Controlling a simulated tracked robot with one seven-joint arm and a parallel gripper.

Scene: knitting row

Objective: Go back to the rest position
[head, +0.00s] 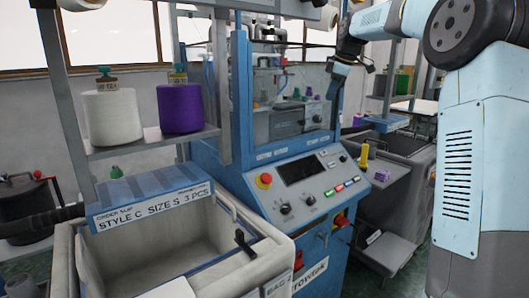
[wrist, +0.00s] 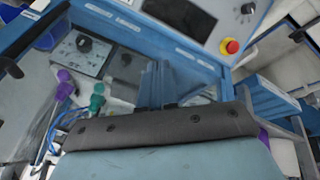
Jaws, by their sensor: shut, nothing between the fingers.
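My gripper (head: 335,90) hangs at the end of my raised arm in the head view, pointing down in front of the knitting machine's clear window. It looks shut, with nothing seen in it. In the wrist view its dark body spans the lower middle, and the blue fingers (wrist: 158,85) are close together. The blue knitting machine (head: 235,110) stands in the middle, with a control panel (head: 305,180) carrying a screen, knobs and a red stop button (head: 264,180).
A white yarn cone (head: 112,118) and a purple one (head: 180,108) stand on a shelf at left. A bin (head: 255,255) with a blue labelled slab (head: 150,195) on its rim is at front left. A grey bin (head: 405,165) and yellow cone (head: 364,154) are right of the machine.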

